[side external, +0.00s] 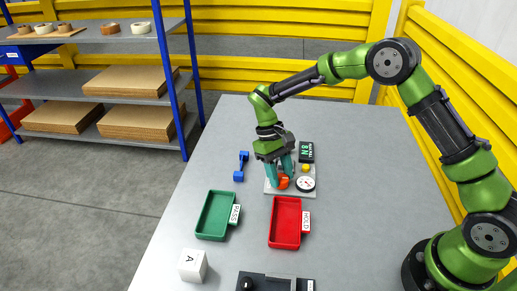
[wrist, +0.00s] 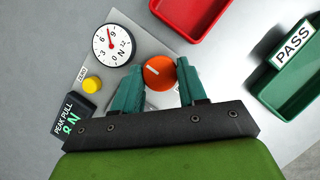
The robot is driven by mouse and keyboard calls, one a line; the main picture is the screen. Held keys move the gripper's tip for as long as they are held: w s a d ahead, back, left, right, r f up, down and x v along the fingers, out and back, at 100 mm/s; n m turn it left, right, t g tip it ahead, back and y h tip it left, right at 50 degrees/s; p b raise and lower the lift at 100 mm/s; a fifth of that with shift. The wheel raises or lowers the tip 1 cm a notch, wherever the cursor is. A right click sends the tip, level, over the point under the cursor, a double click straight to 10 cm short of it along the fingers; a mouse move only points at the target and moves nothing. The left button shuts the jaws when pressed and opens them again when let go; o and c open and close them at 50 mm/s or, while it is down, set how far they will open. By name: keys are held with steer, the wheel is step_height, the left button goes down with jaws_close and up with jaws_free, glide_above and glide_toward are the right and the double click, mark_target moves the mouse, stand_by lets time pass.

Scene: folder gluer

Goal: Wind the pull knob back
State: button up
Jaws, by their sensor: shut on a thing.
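The pull knob (wrist: 158,72) is orange with a pale line across its face, and it sits on a light grey plate (wrist: 158,38). It also shows low between my fingers in the side view (side external: 283,183). My gripper (side external: 280,178) points down over the plate, its teal fingers shut on the knob from both sides. A white dial gauge (wrist: 118,45) with a thin red needle stands beside the knob. A black peak pull display (wrist: 73,117) reads 8 N. A yellow button (wrist: 93,84) lies between display and dial. The knob's far side is partly hidden by the fingers.
A red HOLD tray (side external: 285,222) and a green PASS tray (side external: 214,215) lie in front of the plate, both empty. A blue part (side external: 241,166) lies to its left. A white block marked A (side external: 193,266) and a black device (side external: 262,283) are near the front edge.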

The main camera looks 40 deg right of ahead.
steer(key=o, duration=0.8)
steer(key=v, duration=1.7)
steer(key=shift+a, duration=0.1)
